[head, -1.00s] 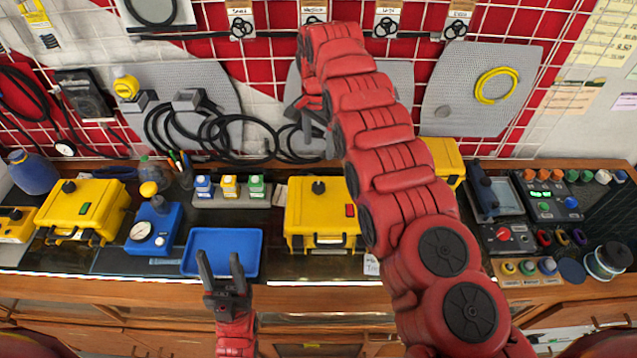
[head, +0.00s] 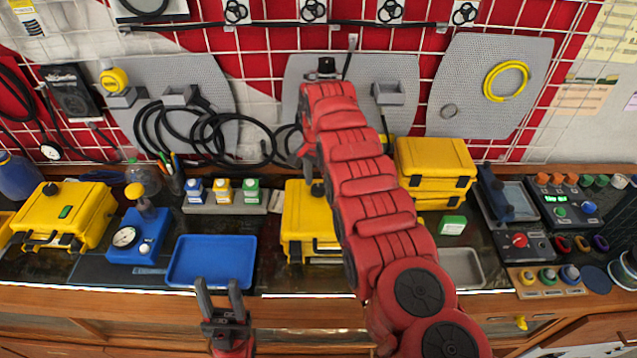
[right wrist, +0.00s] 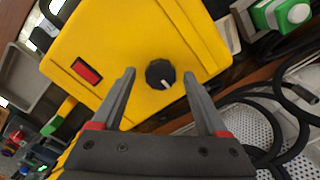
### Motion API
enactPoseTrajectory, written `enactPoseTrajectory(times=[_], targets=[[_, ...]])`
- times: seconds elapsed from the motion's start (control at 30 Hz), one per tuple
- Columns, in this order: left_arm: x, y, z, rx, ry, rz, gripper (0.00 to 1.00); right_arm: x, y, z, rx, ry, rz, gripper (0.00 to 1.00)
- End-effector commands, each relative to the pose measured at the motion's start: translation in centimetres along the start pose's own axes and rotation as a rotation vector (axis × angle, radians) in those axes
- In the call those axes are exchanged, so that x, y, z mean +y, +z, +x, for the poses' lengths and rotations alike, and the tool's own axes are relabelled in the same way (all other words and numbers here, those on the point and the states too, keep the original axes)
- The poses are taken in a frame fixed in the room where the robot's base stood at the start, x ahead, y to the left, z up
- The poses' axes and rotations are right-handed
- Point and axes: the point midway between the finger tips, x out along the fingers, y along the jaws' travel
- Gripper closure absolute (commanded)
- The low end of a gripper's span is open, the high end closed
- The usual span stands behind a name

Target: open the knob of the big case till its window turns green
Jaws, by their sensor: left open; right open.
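The yellow case (head: 295,210) in the middle of the bench is partly hidden behind my right arm in the head view. In the right wrist view the yellow case (right wrist: 115,45) shows a red window (right wrist: 86,71) and a round black knob (right wrist: 160,73) with a white pointer mark. My right gripper (right wrist: 159,82) is open, its fingertips on either side of the knob with gaps to it. My left gripper (head: 218,285) is open and empty in front of the blue tray (head: 208,262).
Another yellow case (head: 62,218) with a green window stands at the left, beside a blue gauge box (head: 137,238). Stacked yellow cases (head: 435,160) stand to the right of my right arm. A grey tray (head: 462,268) and control boxes (head: 525,245) are further right.

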Motion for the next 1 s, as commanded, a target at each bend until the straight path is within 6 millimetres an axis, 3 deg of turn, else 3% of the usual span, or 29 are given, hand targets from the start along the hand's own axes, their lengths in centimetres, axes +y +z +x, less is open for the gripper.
enactPoseTrajectory(times=[0.23, 0.67, 1.0], targets=[[0.0, 0.0, -0.01, 0.0, 0.0, 0.0, 0.5, -0.02, 0.02, 0.1, 0.0, 0.0, -0.001, 0.24], [0.0, 0.0, -0.01, 0.0, 0.0, 0.0, 0.5, -0.01, 0.01, 0.08, 0.0, 0.0, -0.001, 1.0], [0.03, 0.12, -0.68, 0.0, 0.0, 0.0, 0.5, -0.07, -0.03, 0.26, 0.002, -0.002, -0.035, 1.0]])
